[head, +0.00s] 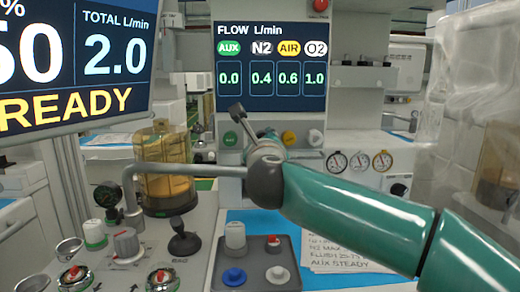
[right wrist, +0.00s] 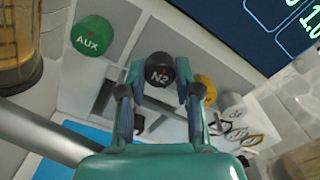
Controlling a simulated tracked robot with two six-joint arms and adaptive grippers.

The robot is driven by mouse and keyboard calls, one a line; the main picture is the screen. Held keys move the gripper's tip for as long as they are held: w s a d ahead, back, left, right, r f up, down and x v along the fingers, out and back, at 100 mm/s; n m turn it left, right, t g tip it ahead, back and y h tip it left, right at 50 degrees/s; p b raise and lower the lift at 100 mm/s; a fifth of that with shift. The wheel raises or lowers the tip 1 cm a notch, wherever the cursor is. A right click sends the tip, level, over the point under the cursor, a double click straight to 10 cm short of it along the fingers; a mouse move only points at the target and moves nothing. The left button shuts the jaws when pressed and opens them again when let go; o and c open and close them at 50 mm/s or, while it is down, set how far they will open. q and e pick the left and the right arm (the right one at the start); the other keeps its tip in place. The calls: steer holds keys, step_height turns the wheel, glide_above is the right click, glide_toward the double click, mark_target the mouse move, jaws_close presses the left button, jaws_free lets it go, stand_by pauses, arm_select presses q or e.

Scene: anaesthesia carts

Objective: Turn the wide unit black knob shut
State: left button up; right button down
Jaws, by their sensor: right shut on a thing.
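The wide unit's black knob (right wrist: 160,70), marked N2 with a small red mark, sits on the pale panel between the green AUX knob (right wrist: 92,36) and the yellow knob (right wrist: 206,88). My right gripper (right wrist: 160,76) has one finger on each side of the black knob and is shut on it. In the head view my right gripper (head: 262,133) reaches the panel below the flow screen (head: 272,62) and mostly hides the black knob. The screen reads N2 0.4, AUX 0.0, AIR 0.6 and O2 1.0. My left gripper is not in view.
A grey pipe (head: 205,170) crosses in front of the panel, close to my right arm. An amber canister (head: 164,165) stands at left. A grey tray (head: 255,245) with small coloured caps lies below.

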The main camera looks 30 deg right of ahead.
steer(key=shift+w+a+f+m+b, duration=0.1)
steer(key=shift+f+m+b, duration=0.2)
steer(key=shift+f+m, duration=0.15)
steer(key=shift+m, duration=0.25)
steer(key=c, duration=0.8)
jaws_free()
steer(key=shift+r, duration=0.25)
steer(key=v, duration=1.2)
